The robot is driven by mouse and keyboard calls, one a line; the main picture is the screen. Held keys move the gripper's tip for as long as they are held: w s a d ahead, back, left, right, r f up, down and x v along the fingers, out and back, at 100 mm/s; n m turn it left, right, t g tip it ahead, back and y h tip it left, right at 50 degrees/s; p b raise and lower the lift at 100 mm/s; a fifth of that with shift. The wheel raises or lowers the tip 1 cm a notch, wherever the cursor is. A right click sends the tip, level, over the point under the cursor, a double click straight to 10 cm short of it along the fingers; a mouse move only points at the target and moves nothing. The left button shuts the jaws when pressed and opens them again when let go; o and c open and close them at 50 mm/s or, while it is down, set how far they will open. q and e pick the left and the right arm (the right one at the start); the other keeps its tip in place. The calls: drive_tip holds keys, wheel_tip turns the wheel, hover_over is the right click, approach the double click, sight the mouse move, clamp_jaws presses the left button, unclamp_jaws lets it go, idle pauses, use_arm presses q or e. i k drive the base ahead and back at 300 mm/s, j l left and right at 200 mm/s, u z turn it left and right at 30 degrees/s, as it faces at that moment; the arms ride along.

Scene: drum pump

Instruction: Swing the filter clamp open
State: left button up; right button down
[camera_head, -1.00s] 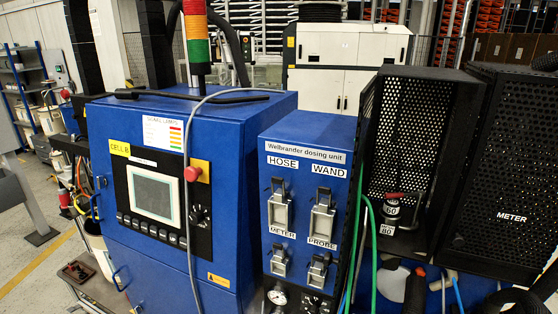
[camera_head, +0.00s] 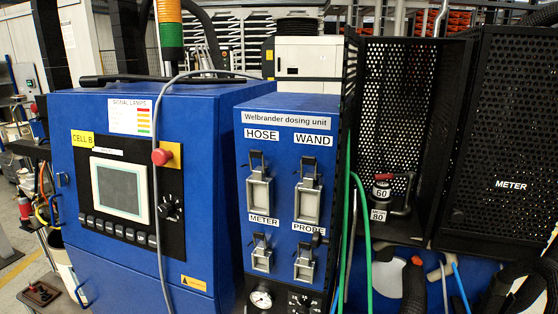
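Inside the open black perforated cabinet stands a small dark fitting with a red part on top (camera_head: 381,191) and tags reading 60 and 80. A dark bent handle or pipe (camera_head: 405,195) is at its right. No part is labelled as the filter clamp, and I cannot tell whether this fitting carries it. On the blue Welbrander dosing unit (camera_head: 290,102) are metal latches marked HOSE (camera_head: 259,190), WAND (camera_head: 308,200), METER (camera_head: 262,255) and PROBE (camera_head: 305,265).
A blue control cabinet (camera_head: 215,150) with a screen stands at the left. A perforated panel marked METER (camera_head: 508,120) is at the right. Green hoses (camera_head: 362,230) run down beside the dosing unit.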

sight(410, 174)
drive_tip(key=i+j+z, duration=0.15)
drive_tip(key=z, duration=0.25)
drive_tip(key=i+j+z, duration=0.1)
drive_tip(key=j+z, duration=0.75)
drive_tip(key=i+l, duration=0.25)
